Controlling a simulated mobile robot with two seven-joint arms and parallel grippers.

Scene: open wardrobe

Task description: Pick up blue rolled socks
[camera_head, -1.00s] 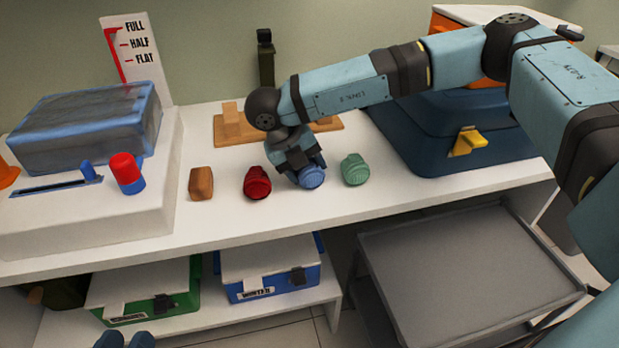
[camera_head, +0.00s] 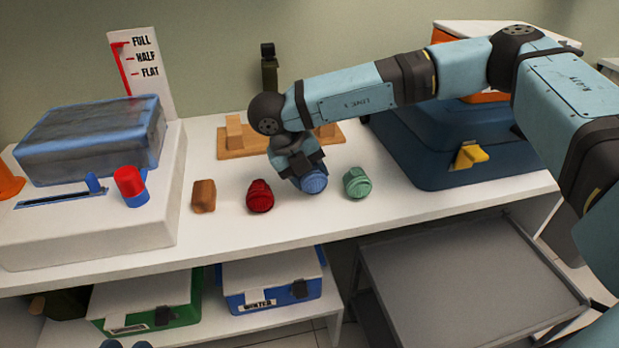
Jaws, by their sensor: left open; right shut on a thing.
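The red and green socks rest on the shelf, apart from the gripper. My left gripper is not in view.
A wooden stand (camera_head: 240,150) is behind. A dark blue case (camera_head: 430,165) with a yellow latch is right. A white box with a red-topped knob (camera_head: 130,185) is left. The front shelf strip is clear.

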